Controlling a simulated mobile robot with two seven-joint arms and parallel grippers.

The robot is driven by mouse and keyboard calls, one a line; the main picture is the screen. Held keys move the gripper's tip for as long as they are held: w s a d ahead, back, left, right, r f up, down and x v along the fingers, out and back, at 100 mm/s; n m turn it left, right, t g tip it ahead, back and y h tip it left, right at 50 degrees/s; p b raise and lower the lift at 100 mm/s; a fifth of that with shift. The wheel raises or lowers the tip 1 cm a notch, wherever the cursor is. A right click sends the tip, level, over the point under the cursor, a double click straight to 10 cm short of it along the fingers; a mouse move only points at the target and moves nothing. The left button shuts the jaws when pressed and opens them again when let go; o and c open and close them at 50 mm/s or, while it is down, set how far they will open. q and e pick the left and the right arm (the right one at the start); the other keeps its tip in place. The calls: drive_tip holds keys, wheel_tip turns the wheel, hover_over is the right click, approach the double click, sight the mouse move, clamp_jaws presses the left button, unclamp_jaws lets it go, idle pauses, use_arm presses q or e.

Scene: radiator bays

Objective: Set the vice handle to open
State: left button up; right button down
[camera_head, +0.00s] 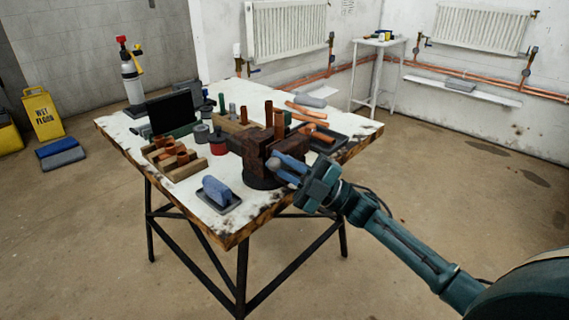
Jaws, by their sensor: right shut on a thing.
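The vice (256,150) is a dark rusty brown block on a round black base (258,178), near the front right edge of the workbench. My right gripper (279,170) reaches in from the right, its fingers at the near right side of the vice. It is shut on the vice handle, which the fingers mostly hide. I cannot tell the handle's angle. My left gripper is not in view.
The floor right of the bench is clear.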

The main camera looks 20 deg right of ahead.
drive_tip(key=shift+a+r, duration=0.15)
drive_tip(key=shift+r, duration=0.05)
drive_tip(key=c, duration=1.9)
unclamp_jaws()
drive_tip(key=o, duration=0.3)
drive_tip(key=shift+w+a+f, duration=0.1)
drive_tip(key=shift+w+a, duration=0.05)
drive_tip(key=shift+a, duration=0.05)
drive_tip(key=shift+o, duration=0.6)
drive_tip(key=shift+d, duration=0.15)
drive_tip(key=shift+f, duration=0.15)
drive_tip(key=shift+s+d+f, duration=0.15)
drive_tip(key=shift+s+d, duration=0.05)
drive_tip(key=shift+d, duration=0.05)
drive_tip(key=b+v, duration=0.1)
drive_tip(key=v, duration=1.1)
drive_tip(key=shift+d, duration=0.2)
drive_tip(key=shift+s+a, duration=0.1)
